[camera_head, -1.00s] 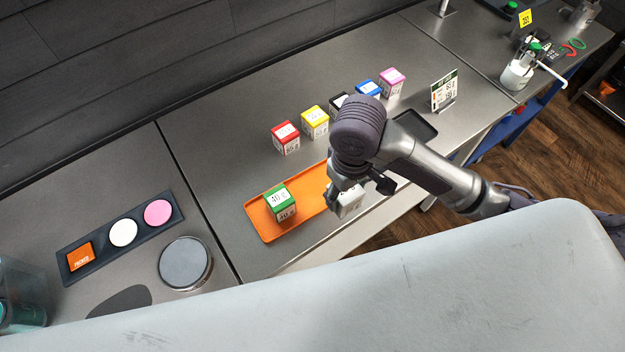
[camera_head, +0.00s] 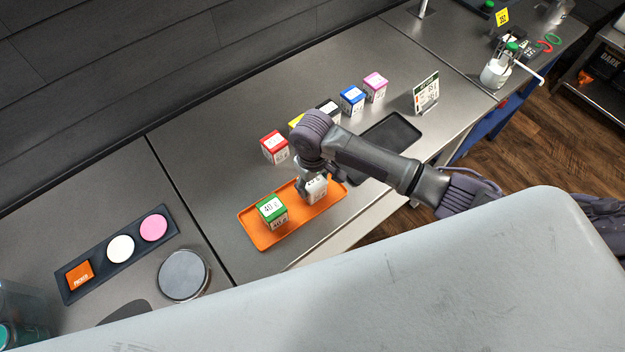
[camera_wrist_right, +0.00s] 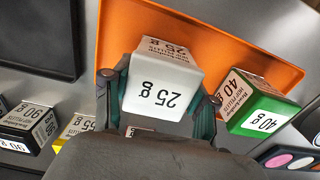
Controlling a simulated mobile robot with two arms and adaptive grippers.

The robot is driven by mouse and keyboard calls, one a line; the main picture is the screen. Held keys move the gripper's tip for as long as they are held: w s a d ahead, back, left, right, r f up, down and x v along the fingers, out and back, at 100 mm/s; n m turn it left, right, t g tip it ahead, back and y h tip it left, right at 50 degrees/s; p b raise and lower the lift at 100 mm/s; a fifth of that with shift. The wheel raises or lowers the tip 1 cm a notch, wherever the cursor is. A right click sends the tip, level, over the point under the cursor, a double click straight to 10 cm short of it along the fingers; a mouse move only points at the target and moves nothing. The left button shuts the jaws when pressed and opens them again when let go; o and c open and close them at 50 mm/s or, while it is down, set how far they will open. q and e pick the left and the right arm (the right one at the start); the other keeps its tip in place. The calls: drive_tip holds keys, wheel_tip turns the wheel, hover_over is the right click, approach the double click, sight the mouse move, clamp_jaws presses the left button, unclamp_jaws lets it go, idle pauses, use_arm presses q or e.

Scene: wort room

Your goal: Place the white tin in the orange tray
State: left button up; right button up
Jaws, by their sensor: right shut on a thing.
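The white tin (camera_head: 316,190), marked 25 g, is between the fingers of my right gripper (camera_head: 318,178), which is shut on it. In the right wrist view the white tin (camera_wrist_right: 158,85) is gripped at its sides by both fingers, over the orange tray (camera_wrist_right: 225,50). In the head view the tin is over the right part of the orange tray (camera_head: 252,234); I cannot tell whether it touches the floor. A green tin (camera_head: 272,211), marked 40 g, stands in the tray's left part, beside the white tin. My left gripper is not in view.
Red (camera_head: 274,147), yellow (camera_head: 296,121), black (camera_head: 328,110), blue (camera_head: 352,101) and pink (camera_head: 375,87) tins stand in a row behind. An empty black tray (camera_head: 385,137) lies right of the orange one. A sign (camera_head: 426,93) stands farther right.

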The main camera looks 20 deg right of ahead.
drive_tip(key=shift+f, duration=0.1)
drive_tip(key=o, duration=1.4)
drive_tip(key=shift+c, duration=0.2)
wheel_tip(320, 180, up, 12)
drive_tip(key=b, duration=0.3)
drive_tip(key=shift+s, duration=0.1)
